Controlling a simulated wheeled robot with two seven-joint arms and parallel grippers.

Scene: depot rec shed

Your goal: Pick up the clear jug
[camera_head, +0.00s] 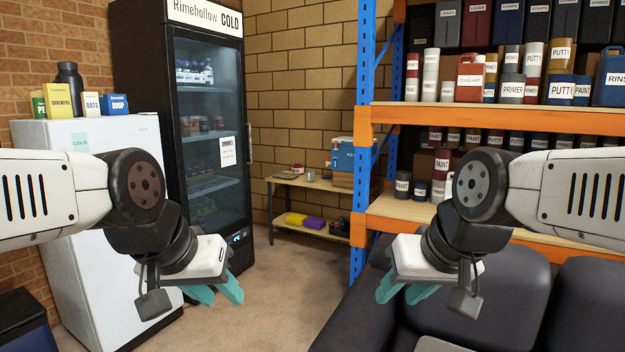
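I cannot make out a clear jug anywhere in the head view. My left gripper (222,296) hangs at the lower left of centre, in front of the white fridge and the floor. Its teal fingers are apart with nothing between them. My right gripper (401,295) hangs at the lower right of centre, in front of the dark sofa. Its teal fingers are also apart and empty.
A white fridge (97,263) with food boxes on top stands left, beside a tall glass-door cooler (208,125). A low wooden table (328,186) with small items stands at the back. Orange-blue shelving (500,117) and a dark sofa (502,292) fill the right. Carpet (290,270) between is clear.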

